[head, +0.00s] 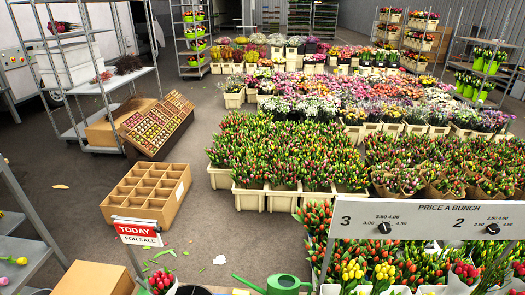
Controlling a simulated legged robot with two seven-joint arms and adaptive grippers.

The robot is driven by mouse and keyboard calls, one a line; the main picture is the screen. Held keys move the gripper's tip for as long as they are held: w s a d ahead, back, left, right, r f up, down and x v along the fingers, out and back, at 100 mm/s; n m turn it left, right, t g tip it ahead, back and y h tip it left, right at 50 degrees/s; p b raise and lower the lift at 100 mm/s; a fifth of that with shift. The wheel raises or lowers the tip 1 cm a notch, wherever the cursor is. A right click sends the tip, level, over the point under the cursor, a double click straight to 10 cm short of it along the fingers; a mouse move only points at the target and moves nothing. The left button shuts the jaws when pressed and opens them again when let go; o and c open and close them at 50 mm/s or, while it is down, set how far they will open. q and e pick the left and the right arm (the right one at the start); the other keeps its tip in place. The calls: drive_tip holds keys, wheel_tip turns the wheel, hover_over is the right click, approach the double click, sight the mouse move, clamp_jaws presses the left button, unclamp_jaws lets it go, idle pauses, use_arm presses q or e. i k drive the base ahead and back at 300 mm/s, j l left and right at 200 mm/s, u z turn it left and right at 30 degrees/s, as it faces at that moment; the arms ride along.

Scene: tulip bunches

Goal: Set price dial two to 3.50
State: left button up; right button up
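A pale board headed PRICE A BUNCH (425,219) stands at the lower right. Price dial two (492,228) is a dark round knob on it, just right of the large number 2. Small price marks, including 3.50 and 4.00, curve over the knob; its pointer is too small to read surely. Another dark knob, dial three (384,227), sits to the left beside the number 3, with similar marks. The board's right end is cut off by the picture edge. Neither of my grippers is in view.
Tulip bunches (380,270) stand in front of and below the board. A green watering can (280,285) and a red TODAY FOR SALE sign (138,231) are to the left. A divided cardboard box (148,194) is on the floor. Crates of tulips (280,150) fill the area behind.

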sight(493, 230)
drive_tip(key=z, duration=1.45)
drive_tip(key=i+l+u, duration=0.2)
drive_tip(key=l, duration=0.2)
drive_tip(key=l+u, duration=0.25)
drive_tip(key=l, duration=0.15)
drive_tip(key=i+l+u, duration=0.2)
drive_tip(key=l, duration=0.3)
drive_tip(key=k+j, duration=0.05)
